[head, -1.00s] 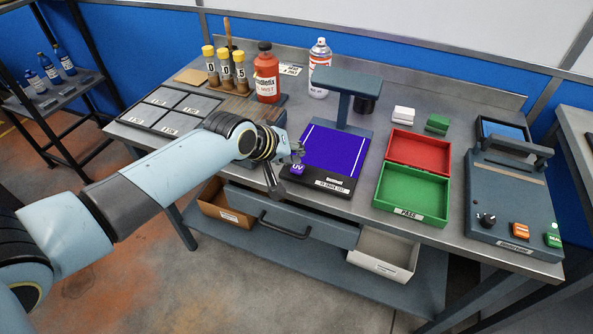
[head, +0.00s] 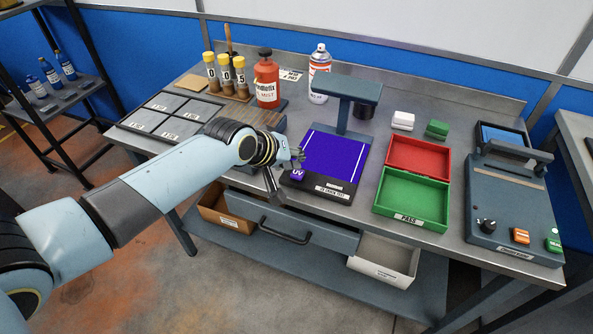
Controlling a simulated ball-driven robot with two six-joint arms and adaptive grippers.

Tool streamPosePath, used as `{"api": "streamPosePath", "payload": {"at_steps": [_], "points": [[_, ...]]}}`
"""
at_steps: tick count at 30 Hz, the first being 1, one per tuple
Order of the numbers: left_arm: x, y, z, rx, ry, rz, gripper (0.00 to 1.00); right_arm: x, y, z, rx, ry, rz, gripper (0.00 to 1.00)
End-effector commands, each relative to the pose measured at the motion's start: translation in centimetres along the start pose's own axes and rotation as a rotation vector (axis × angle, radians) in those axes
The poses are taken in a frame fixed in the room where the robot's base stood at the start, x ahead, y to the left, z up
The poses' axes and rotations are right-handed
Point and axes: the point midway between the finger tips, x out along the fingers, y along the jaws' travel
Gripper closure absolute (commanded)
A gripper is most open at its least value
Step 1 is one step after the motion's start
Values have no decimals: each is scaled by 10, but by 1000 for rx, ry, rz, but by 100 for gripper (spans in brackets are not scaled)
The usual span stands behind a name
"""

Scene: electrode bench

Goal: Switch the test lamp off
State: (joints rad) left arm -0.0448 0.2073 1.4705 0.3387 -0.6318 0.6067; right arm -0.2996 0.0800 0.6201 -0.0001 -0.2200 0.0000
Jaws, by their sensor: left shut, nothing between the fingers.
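The test lamp (head: 346,88) is a dark grey stand with a flat overhanging head at the middle of the bench. The pad (head: 335,158) under it shows bright violet-blue. A small purple switch marked UV (head: 297,175) sits at the front left corner of the lamp's black base. My left gripper (head: 298,159) is shut and empty, just above and behind the UV switch in the picture. Whether it touches the switch I cannot tell. My right gripper is out of view.
An open red and green PASS box (head: 411,194) stands right of the lamp, then a grey control box (head: 510,205) with a knob and buttons. A red bottle (head: 266,80), spray can (head: 319,74) and yellow-capped tubes (head: 225,72) stand behind my left arm.

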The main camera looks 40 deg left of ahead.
Motion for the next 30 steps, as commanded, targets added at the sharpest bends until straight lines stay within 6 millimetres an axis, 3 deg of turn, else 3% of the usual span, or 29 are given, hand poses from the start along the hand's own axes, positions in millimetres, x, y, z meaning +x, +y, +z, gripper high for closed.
{"api": "streamPosePath", "payload": {"at_steps": [30], "points": [[7, -5, 5, 0, 0, 0, 100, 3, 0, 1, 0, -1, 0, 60]]}}
